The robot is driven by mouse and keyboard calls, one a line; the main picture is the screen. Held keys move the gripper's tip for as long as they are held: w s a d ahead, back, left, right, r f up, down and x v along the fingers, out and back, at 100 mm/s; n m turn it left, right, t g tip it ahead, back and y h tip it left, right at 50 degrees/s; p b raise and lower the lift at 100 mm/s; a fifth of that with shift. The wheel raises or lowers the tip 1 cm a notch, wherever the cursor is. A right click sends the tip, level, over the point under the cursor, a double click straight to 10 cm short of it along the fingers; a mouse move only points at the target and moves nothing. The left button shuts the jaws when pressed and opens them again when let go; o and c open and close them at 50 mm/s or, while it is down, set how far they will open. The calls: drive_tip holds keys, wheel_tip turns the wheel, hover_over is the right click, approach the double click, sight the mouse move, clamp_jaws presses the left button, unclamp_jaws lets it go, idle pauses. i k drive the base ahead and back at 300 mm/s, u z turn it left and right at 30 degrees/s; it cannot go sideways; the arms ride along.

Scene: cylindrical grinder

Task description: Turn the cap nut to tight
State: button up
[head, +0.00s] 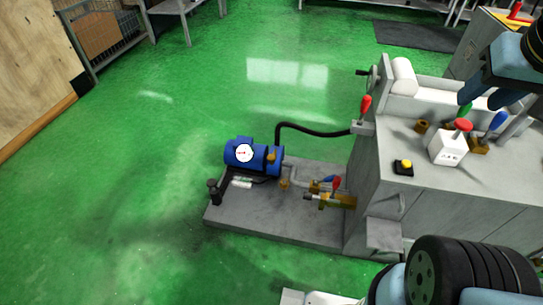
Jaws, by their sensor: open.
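I cannot tell any one part for sure as the cap nut. Small brass-coloured fittings show on the pipework (296,176) beside the blue pump motor (243,155), near the low plinth's right side. A brass valve body (340,201) with a red and a blue lever joins the machine's side. Another small brass piece (422,127) sits on the machine's top. My gripper is not seen; only blue and black parts of my arm show at the upper right and lower right.
Green floor (130,210) is clear at left.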

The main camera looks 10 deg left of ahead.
sight(284, 184)
drive_tip(key=u, duration=0.65)
drive_tip(key=i, duration=0.1)
drive_tip(key=z, duration=2.65)
drive_tip(key=k, duration=0.85)
drive_tip(key=u, duration=2)
